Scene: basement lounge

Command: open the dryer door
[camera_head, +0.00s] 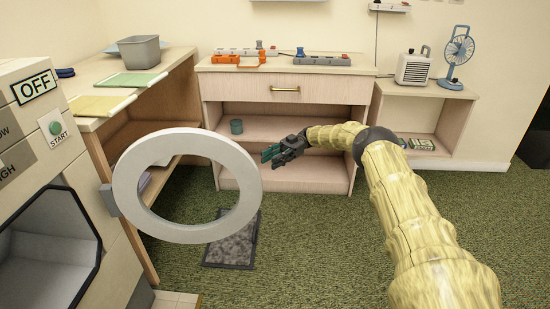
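The dryer (98,188) stands at the left edge, partly out of frame, with an OFF display and a green START button. Its dark drum opening (45,250) is exposed. The dryer door (130,205), a thick pale grey ring with an open middle, stands swung out from the dryer's front, joined by a hinge block at its left. My gripper (269,156) is right of the door's upper right rim, with its teal fingers pointing left toward it. The fingers look apart, with nothing between them. Any contact with the rim is not visible.
A wooden counter (178,60) with folded cloths and a grey bin runs behind the door. A drawer cabinet (330,88) with power strips stands at the back. A low shelf with a heater and fan (459,50) is at right. A dark mat (236,246) lies on the green carpet.

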